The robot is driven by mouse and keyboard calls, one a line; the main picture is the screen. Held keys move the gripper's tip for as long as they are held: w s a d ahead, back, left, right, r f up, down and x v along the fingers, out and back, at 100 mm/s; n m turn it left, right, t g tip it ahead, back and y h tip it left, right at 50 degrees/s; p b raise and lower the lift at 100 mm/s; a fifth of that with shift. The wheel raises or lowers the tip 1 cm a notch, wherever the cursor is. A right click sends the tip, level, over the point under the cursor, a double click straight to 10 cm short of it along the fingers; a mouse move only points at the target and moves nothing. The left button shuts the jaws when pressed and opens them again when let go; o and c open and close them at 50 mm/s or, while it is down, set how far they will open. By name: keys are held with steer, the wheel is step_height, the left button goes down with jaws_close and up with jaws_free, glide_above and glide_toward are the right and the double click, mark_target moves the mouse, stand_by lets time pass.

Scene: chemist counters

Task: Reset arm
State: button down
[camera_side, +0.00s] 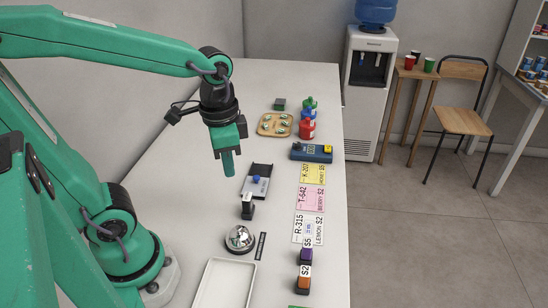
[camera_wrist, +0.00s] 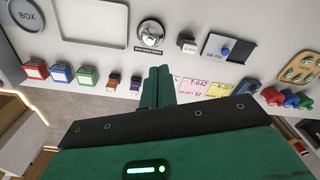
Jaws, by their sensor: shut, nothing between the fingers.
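My gripper (camera_side: 228,163) is shut and empty. It hangs fingers-down in the air above the white counter (camera_side: 180,180), at the end of my green arm. In the wrist view the two green fingers (camera_wrist: 159,84) lie close together, with the counter beyond them. In the side view the fingers appear just above and left of a black-and-grey tray with a blue knob (camera_side: 257,181). The gripper touches nothing that I can see.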

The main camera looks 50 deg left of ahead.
steer(key=shift+s+a+r+n+t, duration=0.25)
steer(key=shift+r+n+t, duration=0.5)
steer(key=shift+t, duration=0.1)
steer(key=shift+s+a+r+n+t, duration=0.2)
steer(key=shift+r+n+t, duration=0.45)
steer(key=shift+r+t, duration=0.15)
steer(key=shift+s+a+r+n+t, duration=0.25)
steer(key=shift+r+n+t, duration=0.5)
steer(key=shift+t, duration=0.1)
